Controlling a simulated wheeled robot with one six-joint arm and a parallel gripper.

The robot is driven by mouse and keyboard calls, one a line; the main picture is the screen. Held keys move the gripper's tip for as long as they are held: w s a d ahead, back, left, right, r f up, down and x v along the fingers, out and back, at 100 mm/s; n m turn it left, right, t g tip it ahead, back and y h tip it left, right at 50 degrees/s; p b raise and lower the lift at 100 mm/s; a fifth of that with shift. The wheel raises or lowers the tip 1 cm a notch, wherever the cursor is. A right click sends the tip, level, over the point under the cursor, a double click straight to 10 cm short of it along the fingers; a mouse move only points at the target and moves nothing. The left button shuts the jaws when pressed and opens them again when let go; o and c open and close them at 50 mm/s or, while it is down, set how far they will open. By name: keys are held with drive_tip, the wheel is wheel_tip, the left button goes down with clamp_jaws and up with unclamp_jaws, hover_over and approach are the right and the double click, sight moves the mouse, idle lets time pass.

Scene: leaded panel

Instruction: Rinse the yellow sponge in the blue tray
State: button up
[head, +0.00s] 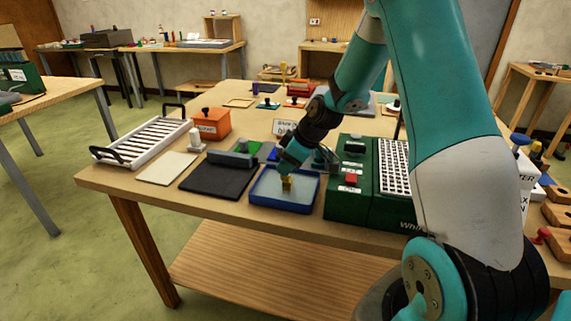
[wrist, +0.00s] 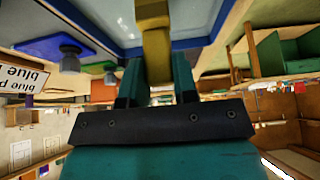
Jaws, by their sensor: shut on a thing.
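The blue tray (head: 263,201) lies near the front edge of the wooden table, with a pale, light-blue inside. My gripper (head: 288,169) reaches down over it and is shut on the yellow sponge (head: 287,184). The sponge is at or just above the tray's inside; I cannot tell whether it touches the bottom. In the wrist view the sponge (wrist: 153,42) sits between my two fingers (wrist: 157,88), with the blue tray (wrist: 205,42) behind it.
A dark mat (head: 215,183) lies left of the tray, and a green machine (head: 350,190) stands close on its right. A white rack (head: 146,140), an orange box (head: 211,123) and a pale board (head: 166,168) are farther left. A small sign (head: 285,127) stands behind.

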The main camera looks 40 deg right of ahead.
drive_tip(key=shift+s+d, duration=0.1)
drive_tip(key=shift+s, duration=0.05)
drive_tip(key=shift+w+a, duration=0.5)
drive_tip(key=shift+w, duration=0.15)
idle(0.7)
drive_tip(key=shift+s+d, duration=0.25)
drive_tip(key=shift+s, duration=0.1)
idle(0.4)
drive_tip(key=shift+r, duration=0.15)
idle(1.0)
drive_tip(key=shift+r+p, duration=1.5)
drive_tip(key=shift+r, duration=0.85)
drive_tip(key=shift+r, duration=0.1)
drive_tip(key=shift+r+p, duration=0.95)
drive_tip(key=shift+r, duration=0.45)
